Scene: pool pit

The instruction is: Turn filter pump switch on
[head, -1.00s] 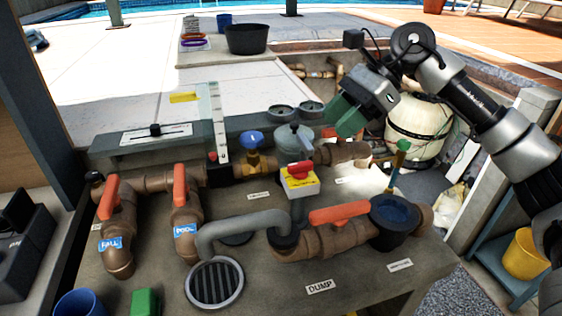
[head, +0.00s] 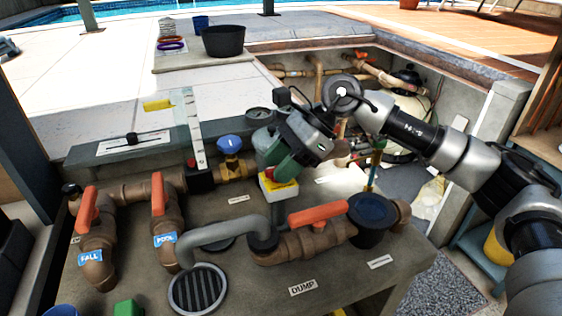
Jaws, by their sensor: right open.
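The filter pump switch (head: 279,190) is a yellow and white box with a red knob, standing on a short post in the middle of the concrete bench. My right gripper (head: 284,166), with green fingers, reaches in from the right and is open at the top of this box. Its fingers cover most of the red knob; only a sliver of red shows. I cannot tell whether the fingers touch the knob or which way it points. My left gripper is not in view.
Brown pipes with orange handles, labelled FALL (head: 90,257) and POOL (head: 165,239), stand at left. A grey hose (head: 220,230) and the DUMP valve handle (head: 318,214) lie in front of the switch. A blue-handled valve (head: 231,144) stands behind it at left.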

